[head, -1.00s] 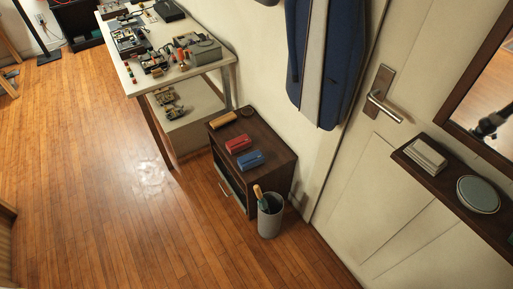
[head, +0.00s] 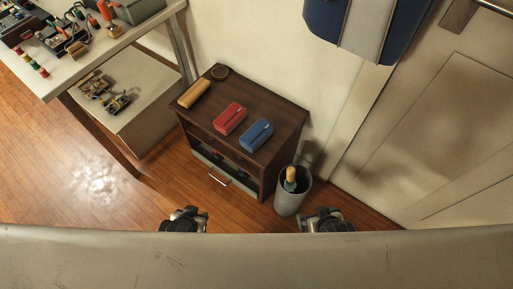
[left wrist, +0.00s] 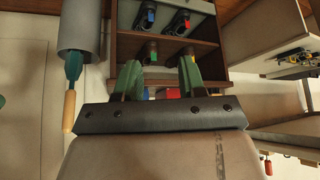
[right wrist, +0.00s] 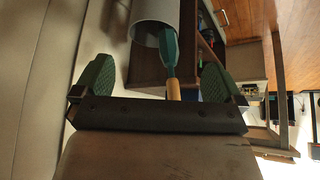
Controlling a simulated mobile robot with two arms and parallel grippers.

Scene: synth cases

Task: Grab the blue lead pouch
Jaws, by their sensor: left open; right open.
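The blue lead pouch (head: 256,134) lies on top of a dark brown cabinet (head: 285,110), right of a similar red pouch (head: 230,118). The two are apart. My left gripper (head: 185,216) is at the lower edge of the head view, in front of the cabinet, open and empty; its spread fingers show in the left wrist view (left wrist: 160,76). My right gripper (head: 327,217) is near the bin, open and empty; its fingers also show in the right wrist view (right wrist: 155,78). In the left wrist view, blue and red patches show between the fingers, mostly hidden.
A grey bin (head: 291,197) holding a green-bladed tool (head: 290,180) stands at the cabinet's right front. A cluttered workbench (head: 120,42) stands left. A blue garment (head: 405,30) hangs above.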

